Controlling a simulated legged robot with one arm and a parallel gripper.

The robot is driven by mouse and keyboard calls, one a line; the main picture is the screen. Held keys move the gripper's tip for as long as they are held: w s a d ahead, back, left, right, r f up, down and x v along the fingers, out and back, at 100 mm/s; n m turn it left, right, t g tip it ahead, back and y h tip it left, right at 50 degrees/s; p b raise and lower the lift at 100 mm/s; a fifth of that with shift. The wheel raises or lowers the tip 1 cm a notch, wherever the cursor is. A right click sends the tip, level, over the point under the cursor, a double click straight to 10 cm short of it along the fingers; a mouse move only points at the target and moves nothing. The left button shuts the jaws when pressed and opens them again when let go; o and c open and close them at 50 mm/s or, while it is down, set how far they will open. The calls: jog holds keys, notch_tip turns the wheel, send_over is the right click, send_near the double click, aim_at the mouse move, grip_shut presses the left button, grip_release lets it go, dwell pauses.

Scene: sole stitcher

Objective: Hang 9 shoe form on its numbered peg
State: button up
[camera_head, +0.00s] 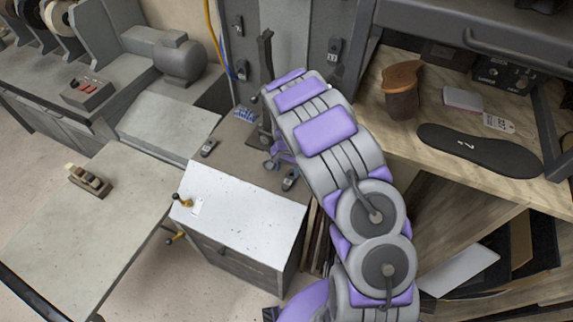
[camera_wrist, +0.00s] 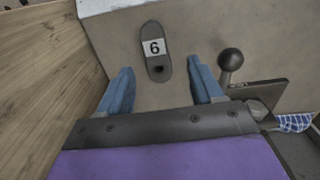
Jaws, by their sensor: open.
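My gripper (camera_wrist: 162,82) is open and empty in the wrist view, its two blue fingers apart. Between and beyond the fingertips is a dark oval plate (camera_wrist: 153,40) with a white "6" label and a dark round peg end or hole below it. No shoe form marked 9 can be made out in either view. My arm hides part of the machine and my gripper in the head view.
A ball-knobbed lever (camera_wrist: 230,62) stands just right of my right finger, near a checked cloth (camera_wrist: 295,122). A white-topped cabinet (camera_head: 245,215) stands below.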

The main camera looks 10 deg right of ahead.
aim_at(289, 179)
jog(key=f, duration=0.2)
jog(key=d+f, duration=0.1)
jog(key=f, duration=0.1)
jog(key=shift+d+b, duration=0.1)
jog(key=shift+b, duration=0.2)
jog(key=shift+f, duration=0.35)
jog(key=shift+a+f, duration=0.45)
jog(key=shift+f, duration=0.25)
jog(key=shift+d, duration=0.2)
jog(key=shift+d, duration=0.1)
jog(key=c, duration=0.3)
grip_shut()
jog(key=shift+r, duration=0.15)
